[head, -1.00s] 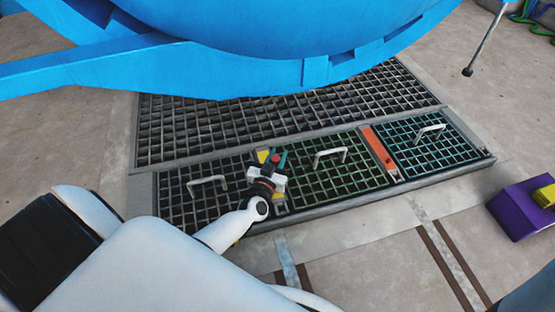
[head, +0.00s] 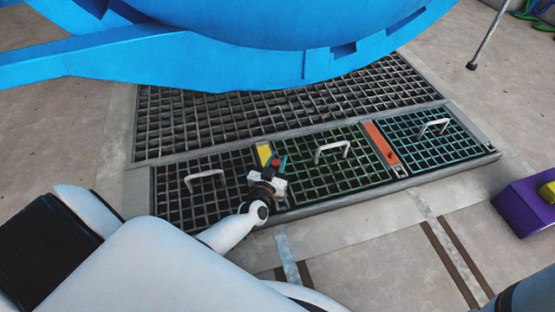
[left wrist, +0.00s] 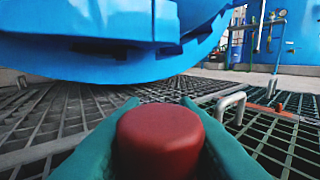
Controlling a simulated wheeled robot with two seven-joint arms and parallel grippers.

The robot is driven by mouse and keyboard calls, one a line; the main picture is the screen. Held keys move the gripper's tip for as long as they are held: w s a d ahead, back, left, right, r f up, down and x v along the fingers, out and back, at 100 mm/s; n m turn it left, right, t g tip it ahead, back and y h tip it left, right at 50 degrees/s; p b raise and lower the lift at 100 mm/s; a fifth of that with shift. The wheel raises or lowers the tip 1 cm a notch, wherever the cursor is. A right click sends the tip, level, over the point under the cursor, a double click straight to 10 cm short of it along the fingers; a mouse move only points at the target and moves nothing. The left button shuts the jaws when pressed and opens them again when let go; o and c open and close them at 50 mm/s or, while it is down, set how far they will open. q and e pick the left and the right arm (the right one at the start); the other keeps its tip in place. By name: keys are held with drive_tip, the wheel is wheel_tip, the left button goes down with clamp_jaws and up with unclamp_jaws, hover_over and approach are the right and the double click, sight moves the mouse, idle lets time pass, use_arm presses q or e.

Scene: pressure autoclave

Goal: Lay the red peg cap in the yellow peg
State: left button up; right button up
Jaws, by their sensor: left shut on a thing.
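The red peg cap (left wrist: 160,138) is a round, flat-topped red piece, large in the left wrist view. It also shows as a small red spot in the head view (head: 275,162). My left gripper (left wrist: 158,150), with teal fingers, is shut on the cap, one finger on each side. In the head view the left gripper (head: 274,167) is over the seam between the left and middle grating panels. A yellow strip (head: 264,153) lies just beyond it at that seam, partly hidden by the gripper. I cannot tell a separate yellow peg on it. My right gripper is out of view.
Grating panels with raised handles (head: 332,148) lie around the gripper. An orange strip (head: 380,143) separates the middle and right panels. A large blue vessel (head: 270,45) overhangs the far grating. A purple box (head: 522,208) with a yellow piece (head: 547,192) stands at right.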

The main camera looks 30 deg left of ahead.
use_arm(q)
drive_tip(key=shift+f+b, duration=0.3)
drive_tip(key=shift+f, duration=0.3)
drive_tip(key=shift+p, duration=0.55)
idle(1.3)
drive_tip(key=shift+d+f+b, duration=0.1)
drive_tip(key=shift+f+b, duration=0.4)
